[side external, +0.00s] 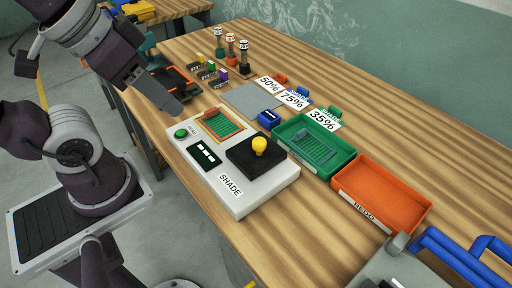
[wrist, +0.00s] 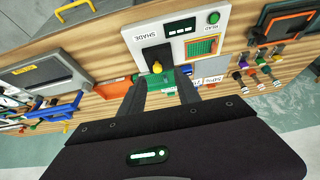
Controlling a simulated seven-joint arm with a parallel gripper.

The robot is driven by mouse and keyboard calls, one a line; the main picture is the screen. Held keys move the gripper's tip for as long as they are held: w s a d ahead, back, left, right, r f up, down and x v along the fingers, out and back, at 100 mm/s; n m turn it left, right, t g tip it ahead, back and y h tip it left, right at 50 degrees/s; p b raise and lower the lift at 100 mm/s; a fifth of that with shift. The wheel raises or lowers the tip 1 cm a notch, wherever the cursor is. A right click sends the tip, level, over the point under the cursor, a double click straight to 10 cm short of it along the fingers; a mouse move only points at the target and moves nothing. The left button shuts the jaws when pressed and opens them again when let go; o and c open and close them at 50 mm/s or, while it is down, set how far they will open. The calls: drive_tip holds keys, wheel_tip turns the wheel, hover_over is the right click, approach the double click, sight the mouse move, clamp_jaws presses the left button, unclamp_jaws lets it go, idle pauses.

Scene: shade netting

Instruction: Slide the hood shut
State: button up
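The white SHADE device (side external: 256,203) sits on the wooden table. Its black hood (side external: 244,160) with a yellow knob (side external: 259,145) is at the device's right part in the side view. The green netting window (side external: 222,124) in an orange frame is uncovered to the left of the hood. My gripper (side external: 172,106) is above the table's near edge, left of the device in the picture and apart from the knob. In the wrist view the fingers (wrist: 163,82) are spread and empty, with the knob (wrist: 157,67) appearing beyond the gap between them.
A green tray (side external: 345,155) holding a netting piece and an orange REDO tray (side external: 398,210) stand beside the device. A blue block (side external: 268,117), a grey mat (side external: 250,98) and percentage cards (side external: 292,98) lie behind it. Blue bars (side external: 450,255) are at the right.

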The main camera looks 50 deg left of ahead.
drive_tip(key=shift+o, duration=1.4)
drive_tip(key=w+n+g, duration=0.1)
drive_tip(key=w+g, duration=0.1)
drive_tip(key=w, duration=0.5)
drive_tip(key=shift+w+d+f, duration=0.2)
drive_tip(key=shift+d+f, duration=0.1)
drive_tip(key=shift+f, duration=0.15)
drive_tip(key=n+g, duration=0.2)
drive_tip(key=g, duration=0.2)
hover_over(260, 140)
wheel_tip(260, 140, down, 11)
drive_tip(key=shift+r, duration=0.1)
wheel_tip(260, 140, down, 7)
drive_tip(key=shift+f, duration=0.1)
clamp_jaws()
